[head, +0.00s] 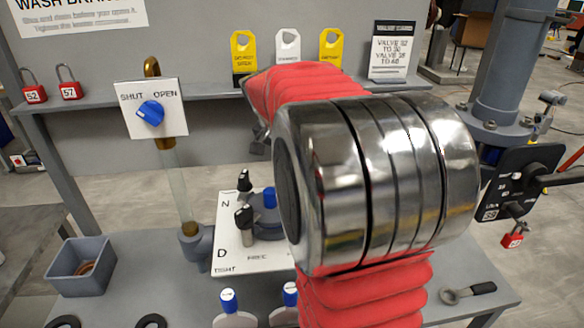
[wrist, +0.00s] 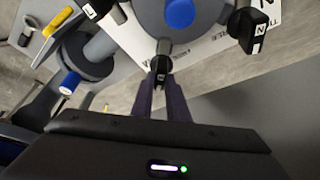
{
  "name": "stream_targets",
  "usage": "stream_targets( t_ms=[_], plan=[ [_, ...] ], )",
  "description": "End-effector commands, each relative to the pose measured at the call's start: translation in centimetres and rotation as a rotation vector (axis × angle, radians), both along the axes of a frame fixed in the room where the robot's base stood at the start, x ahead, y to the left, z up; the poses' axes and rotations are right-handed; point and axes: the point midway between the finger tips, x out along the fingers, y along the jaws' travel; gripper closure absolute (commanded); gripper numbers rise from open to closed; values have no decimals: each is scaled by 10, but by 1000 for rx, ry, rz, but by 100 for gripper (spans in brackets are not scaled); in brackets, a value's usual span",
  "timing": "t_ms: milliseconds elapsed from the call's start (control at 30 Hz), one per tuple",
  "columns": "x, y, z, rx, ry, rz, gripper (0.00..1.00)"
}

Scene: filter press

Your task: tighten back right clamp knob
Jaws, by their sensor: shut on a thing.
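The filter housing (head: 262,222), with a blue button (head: 269,197) on top, stands on a white plate (head: 228,240) marked N, D and TIGHT. Two black clamp knobs show on its left side, a back one (head: 244,181) and a front one (head: 245,216). My arm hides the right side in the head view, with my gripper. In the wrist view my gripper (wrist: 161,80) is shut on a black clamp knob (wrist: 160,65) at the housing's edge. Two other clamp knobs, one at the right (wrist: 250,28) and one at upper left (wrist: 100,8), are apart from the fingers.
A SHUT/OPEN valve panel (head: 150,110) with a blue handle stands left of the housing. A grey bin (head: 82,266) sits on the bench at left. Yellow and white tags (head: 288,46) hang behind my arm. A black-handled tool (head: 468,292) lies at right.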

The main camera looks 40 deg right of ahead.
Motion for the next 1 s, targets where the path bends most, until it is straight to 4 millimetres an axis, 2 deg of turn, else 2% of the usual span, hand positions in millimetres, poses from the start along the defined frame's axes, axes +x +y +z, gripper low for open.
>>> stream_targets(
  t_ms=[600,633,900,1000],
  plan=[
    [4,4,0,6,-8,-54,100],
    [4,4,0,6,-9,-53,85],
    [3,2,0,3,-6,-55,67],
    [2,2,0,3,-4,-55,67]
  ],
)
